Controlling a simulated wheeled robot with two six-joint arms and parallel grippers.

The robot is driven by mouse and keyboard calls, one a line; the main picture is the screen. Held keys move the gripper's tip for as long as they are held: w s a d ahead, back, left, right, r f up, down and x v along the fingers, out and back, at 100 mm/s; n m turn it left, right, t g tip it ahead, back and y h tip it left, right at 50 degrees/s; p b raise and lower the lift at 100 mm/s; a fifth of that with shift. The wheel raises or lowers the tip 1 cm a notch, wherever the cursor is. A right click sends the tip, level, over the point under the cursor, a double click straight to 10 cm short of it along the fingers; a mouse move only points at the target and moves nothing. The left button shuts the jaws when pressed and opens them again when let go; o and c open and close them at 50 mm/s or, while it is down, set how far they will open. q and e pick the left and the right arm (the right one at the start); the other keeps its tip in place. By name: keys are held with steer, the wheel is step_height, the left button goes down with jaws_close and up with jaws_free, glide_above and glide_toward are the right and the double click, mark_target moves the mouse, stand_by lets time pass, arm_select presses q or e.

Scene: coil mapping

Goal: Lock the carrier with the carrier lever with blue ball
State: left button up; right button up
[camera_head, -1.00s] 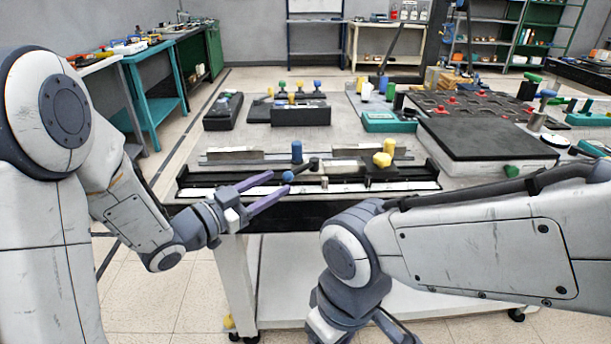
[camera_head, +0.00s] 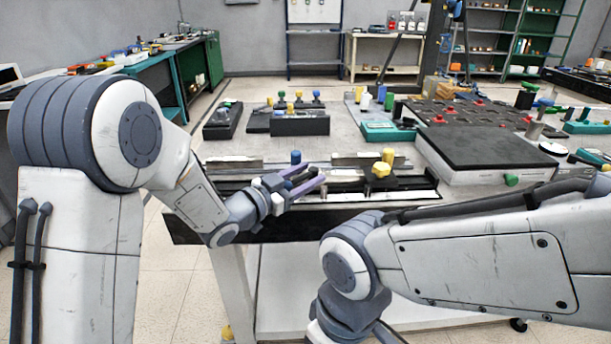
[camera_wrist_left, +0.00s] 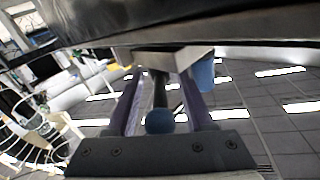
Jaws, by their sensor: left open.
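A long black rail fixture (camera_head: 228,188) lies along the table's front edge. In the left wrist view, a dark lever with a blue ball (camera_wrist_left: 160,121) lies between the open fingers of my left gripper (camera_wrist_left: 160,95); contact cannot be told. The blue knob shows as a cylinder (camera_wrist_left: 203,73) beyond. In the head view the fingers seem to hide the lever ball. My right gripper is out of view.
A white box with a black top (camera_head: 490,150) stands right of the fixture. Dark blocks with coloured knobs (camera_head: 300,123) and a teal device (camera_head: 388,131) stand behind it. My right forearm crosses the lower right, in front of the table.

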arm_select(q)
jaws_close()
stand_by(1.3)
